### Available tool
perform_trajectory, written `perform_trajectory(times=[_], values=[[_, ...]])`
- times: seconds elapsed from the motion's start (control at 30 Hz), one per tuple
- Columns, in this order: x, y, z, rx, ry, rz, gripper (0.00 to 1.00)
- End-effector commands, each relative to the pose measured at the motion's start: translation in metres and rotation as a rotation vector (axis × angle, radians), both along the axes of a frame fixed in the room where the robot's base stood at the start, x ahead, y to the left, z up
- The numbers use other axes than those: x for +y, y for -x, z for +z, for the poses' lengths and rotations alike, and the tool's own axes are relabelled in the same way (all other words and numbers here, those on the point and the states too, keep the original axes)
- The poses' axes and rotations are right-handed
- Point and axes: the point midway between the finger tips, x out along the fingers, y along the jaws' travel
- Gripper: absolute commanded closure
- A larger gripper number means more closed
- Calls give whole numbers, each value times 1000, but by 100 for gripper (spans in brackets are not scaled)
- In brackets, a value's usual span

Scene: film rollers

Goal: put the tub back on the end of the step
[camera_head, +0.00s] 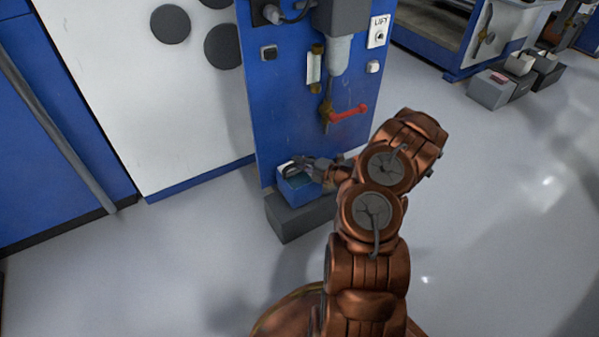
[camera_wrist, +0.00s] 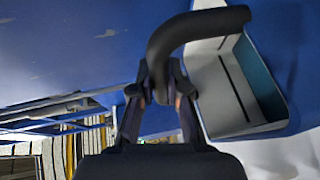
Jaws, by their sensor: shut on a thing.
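The small blue tub (camera_head: 296,189) is at the left end of the grey step (camera_head: 312,218), against the blue panel's foot. I cannot tell whether it rests on the step or hangs just above it. My gripper (camera_head: 318,173) reaches it from the right. In the wrist view my gripper (camera_wrist: 161,92) is shut on the tub's dark curved handle (camera_wrist: 192,26). The tub (camera_wrist: 283,68) is tilted in that view, with its open inside showing to the right. The arm hides the right part of the step in the head view.
The blue panel (camera_head: 285,105) with a red lever (camera_head: 349,114) stands behind the step. A white panel with dark discs (camera_head: 170,24) is at left. Grey boxes (camera_head: 490,89) stand at the upper right. The grey floor (camera_head: 500,220) is clear at right.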

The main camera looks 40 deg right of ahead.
Motion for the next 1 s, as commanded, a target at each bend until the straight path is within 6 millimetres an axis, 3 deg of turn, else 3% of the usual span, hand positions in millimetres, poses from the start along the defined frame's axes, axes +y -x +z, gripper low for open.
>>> perform_trajectory(times=[0.37, 0.77, 0.8, 1.0], values=[[-1, -1, -34, -2, -4, -2, 100], [0, -1, -37, -1, -3, -1, 100], [0, -1, -37, -1, -3, -1, 83], [0, -1, -37, -2, -2, 0, 63]])
